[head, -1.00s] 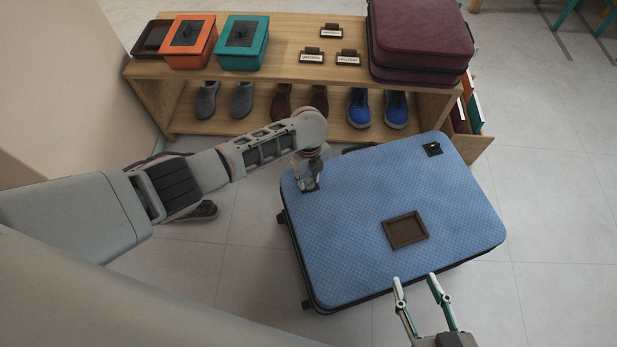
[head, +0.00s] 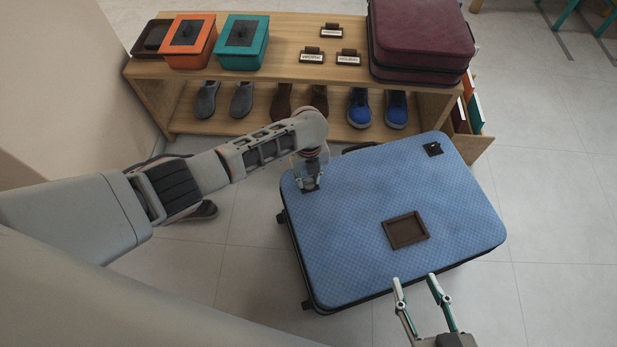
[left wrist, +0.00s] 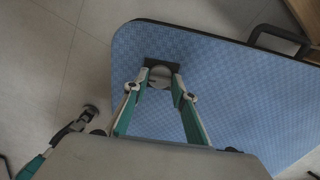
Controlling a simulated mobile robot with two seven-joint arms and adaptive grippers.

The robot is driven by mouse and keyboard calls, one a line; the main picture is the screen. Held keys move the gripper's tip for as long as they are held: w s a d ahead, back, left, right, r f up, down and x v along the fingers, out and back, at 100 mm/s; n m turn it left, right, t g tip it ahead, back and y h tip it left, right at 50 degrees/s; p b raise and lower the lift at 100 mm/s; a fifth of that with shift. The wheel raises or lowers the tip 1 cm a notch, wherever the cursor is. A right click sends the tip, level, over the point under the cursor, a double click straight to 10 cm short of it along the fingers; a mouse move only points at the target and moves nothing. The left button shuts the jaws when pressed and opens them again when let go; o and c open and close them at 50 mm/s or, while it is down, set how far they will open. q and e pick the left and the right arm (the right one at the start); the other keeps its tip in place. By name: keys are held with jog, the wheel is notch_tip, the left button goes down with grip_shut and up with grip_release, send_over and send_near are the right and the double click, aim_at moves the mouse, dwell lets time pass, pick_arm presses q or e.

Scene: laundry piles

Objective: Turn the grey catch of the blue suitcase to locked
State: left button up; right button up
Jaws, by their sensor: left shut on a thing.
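The blue suitcase (head: 360,230) lies flat on the floor, and its blue shell also fills much of the left wrist view (left wrist: 240,95). My left gripper (left wrist: 161,80) is shut on the round grey catch (left wrist: 160,72) on a dark plate near the suitcase's corner. In the head view my left gripper (head: 310,182) points down at the suitcase's upper left corner and mostly hides that catch. A second dark catch (head: 433,149) sits at the upper right corner. My right gripper (head: 420,285) is open and empty at the suitcase's near edge.
A wooden bench (head: 300,75) behind carries an orange box (head: 190,45), a teal box (head: 243,48), small label signs and a maroon suitcase (head: 420,35). Several shoes stand on its lower shelf. The floor right of the blue suitcase is clear.

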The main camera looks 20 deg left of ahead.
aim_at(308, 181)
pick_arm(q)
jog(key=o, duration=1.1)
jog(key=shift+s+f, duration=0.1)
jog(key=shift+f, duration=0.05)
jog(key=shift+r, duration=0.3)
notch_tip(308, 181, up, 12)
jog(key=shift+f, duration=0.2)
